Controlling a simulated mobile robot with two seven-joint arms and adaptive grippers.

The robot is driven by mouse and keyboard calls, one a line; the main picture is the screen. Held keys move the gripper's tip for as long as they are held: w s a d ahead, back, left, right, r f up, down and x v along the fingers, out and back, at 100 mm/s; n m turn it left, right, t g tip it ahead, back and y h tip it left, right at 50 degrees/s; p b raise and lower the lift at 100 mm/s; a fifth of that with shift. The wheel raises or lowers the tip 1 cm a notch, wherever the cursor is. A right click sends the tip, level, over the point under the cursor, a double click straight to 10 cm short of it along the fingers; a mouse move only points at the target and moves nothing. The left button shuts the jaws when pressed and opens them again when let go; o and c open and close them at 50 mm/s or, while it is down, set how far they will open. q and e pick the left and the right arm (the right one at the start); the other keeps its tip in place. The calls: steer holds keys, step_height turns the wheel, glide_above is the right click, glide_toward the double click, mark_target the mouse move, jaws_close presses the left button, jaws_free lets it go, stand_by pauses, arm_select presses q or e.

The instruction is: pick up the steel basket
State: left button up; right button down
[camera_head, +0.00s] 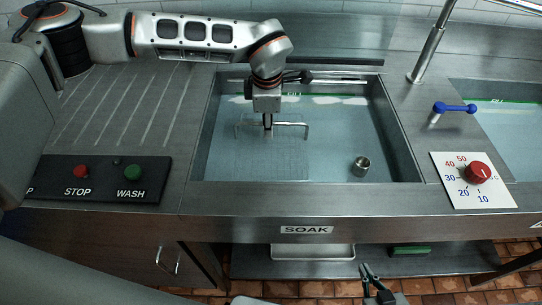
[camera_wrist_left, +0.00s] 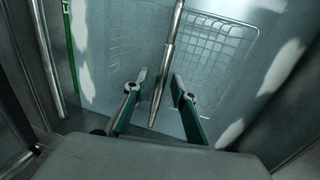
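The steel basket (camera_head: 275,158) sits in the water of the soak sink, its wire mesh faint below the surface. Its handle bar (camera_head: 293,124) stands above the water. The mesh (camera_wrist_left: 208,48) and handle (camera_wrist_left: 168,55) also show in the left wrist view. My left gripper (camera_head: 268,125) points down at the handle, left of its middle. In the wrist view my left gripper's fingers (camera_wrist_left: 158,88) are apart, with the bar between them and no clear contact. My right gripper (camera_head: 369,270) is low in front of the counter, empty, its fingertips slightly apart.
A small steel cylinder (camera_head: 361,166) is in the sink at the right. A blue valve handle (camera_head: 455,108), a faucet (camera_head: 428,52) and a red dial (camera_head: 477,173) stand right of it. A button panel (camera_head: 100,180) is at the left. A tray (camera_head: 312,252) sits on the shelf below.

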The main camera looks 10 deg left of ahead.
arm_select(q)
jaws_close()
steer(key=shift+r, duration=0.15)
